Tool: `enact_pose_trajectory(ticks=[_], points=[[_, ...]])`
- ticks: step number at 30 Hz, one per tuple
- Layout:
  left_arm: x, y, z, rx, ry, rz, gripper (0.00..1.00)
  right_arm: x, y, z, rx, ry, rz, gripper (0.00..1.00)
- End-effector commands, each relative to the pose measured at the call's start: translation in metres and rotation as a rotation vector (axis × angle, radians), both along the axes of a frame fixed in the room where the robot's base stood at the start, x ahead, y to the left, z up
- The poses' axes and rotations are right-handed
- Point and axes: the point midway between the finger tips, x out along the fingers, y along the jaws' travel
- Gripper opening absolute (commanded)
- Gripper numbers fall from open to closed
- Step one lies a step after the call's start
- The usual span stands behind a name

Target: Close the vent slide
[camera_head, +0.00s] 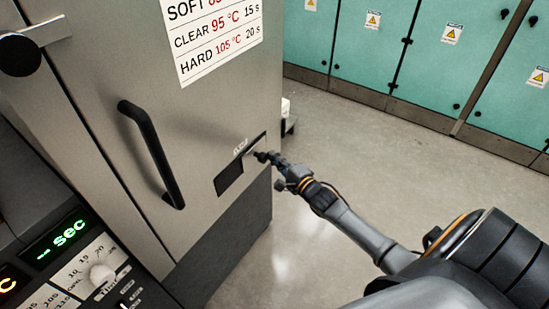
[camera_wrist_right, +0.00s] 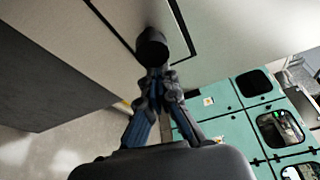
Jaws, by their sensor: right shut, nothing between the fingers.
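The vent slide (camera_head: 252,152) sits in a dark-framed slot low on the metal cabinet front. A dark opening (camera_head: 230,179) shows at the left part of the slot, and the light plate covers the right part. A small dark knob (camera_head: 259,156) stands on the plate; in the right wrist view it is a round black knob (camera_wrist_right: 151,46). My right gripper (camera_head: 270,158) is at the knob from the right. Its fingers (camera_wrist_right: 155,80) are shut, with their tips right by the knob; whether they touch it I cannot tell. My left gripper is not in view.
A black door handle (camera_head: 152,155) stands out from the cabinet left of the slot. A control panel (camera_head: 90,275) with a dial is at the lower left. Teal lockers (camera_head: 420,60) line the back. The floor (camera_head: 350,150) between is clear.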

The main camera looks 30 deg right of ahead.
Motion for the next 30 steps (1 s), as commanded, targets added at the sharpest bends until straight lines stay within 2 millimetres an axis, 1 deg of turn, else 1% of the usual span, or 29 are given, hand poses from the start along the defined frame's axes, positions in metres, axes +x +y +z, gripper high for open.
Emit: enact_pose_trajectory(ticks=[1,4,6,9,13,15,18,30], points=[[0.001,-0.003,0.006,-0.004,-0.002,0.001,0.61,-0.003,0.007,0.002,0.005,0.001,0.001,0.00],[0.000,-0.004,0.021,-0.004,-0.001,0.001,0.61,-0.010,0.026,0.005,0.008,0.001,0.002,0.00],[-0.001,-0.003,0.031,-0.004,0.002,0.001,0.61,-0.018,0.044,0.006,0.011,0.002,0.001,0.00],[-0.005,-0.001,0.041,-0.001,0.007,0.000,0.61,-0.028,0.067,0.005,0.010,0.002,0.000,0.00],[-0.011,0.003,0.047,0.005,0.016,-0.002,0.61,-0.037,0.089,0.004,0.006,-0.001,-0.001,0.00],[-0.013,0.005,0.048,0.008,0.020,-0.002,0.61,-0.039,0.095,0.002,0.004,-0.001,0.000,0.00],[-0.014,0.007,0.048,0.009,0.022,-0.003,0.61,-0.041,0.099,0.001,0.000,-0.001,0.001,0.00],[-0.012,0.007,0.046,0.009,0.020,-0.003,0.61,-0.040,0.102,-0.001,0.002,0.000,0.005,0.00]])
